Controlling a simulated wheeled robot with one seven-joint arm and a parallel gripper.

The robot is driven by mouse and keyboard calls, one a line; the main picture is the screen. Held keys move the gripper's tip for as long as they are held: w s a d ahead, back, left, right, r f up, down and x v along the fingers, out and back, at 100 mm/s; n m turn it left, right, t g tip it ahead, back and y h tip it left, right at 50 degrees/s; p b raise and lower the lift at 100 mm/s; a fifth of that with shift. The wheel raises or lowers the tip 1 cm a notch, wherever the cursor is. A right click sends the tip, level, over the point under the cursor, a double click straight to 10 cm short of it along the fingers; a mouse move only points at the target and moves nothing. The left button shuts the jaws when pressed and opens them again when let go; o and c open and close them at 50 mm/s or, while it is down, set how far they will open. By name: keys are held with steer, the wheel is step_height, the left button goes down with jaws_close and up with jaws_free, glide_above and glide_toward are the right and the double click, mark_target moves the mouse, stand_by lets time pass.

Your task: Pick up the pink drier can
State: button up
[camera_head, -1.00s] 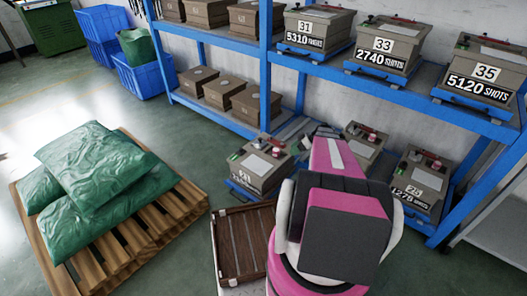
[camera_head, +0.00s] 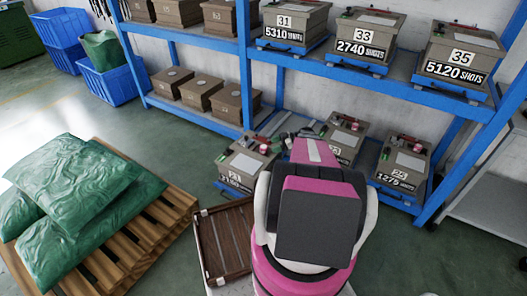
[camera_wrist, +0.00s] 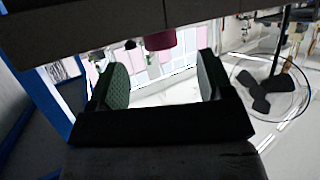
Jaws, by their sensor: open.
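I cannot tell which one is meant. In the wrist view, a dark pink can (camera_wrist: 161,40) shows at the top, next to a dark box edge (camera_wrist: 80,28). My gripper (camera_wrist: 160,80) is open, its two fingers apart with nothing between them. The can shows beyond the fingertips, apart from them. In the head view my pink and white arm hides most of the gripper.
A blue shelf rack (camera_head: 205,126) holds numbered boxes, with its upper shelf above the bottom boxes. A wooden-slatted tray (camera_head: 226,245) lies beside my arm. A pallet (camera_head: 165,225) with green bags (camera_head: 75,185) stands left. Floor (camera_head: 430,265) is clear at right.

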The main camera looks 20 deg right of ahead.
mark_target(264, 150)
steer(key=x, duration=0.5)
steer(key=shift+r, duration=0.2)
steer(key=c, duration=1)
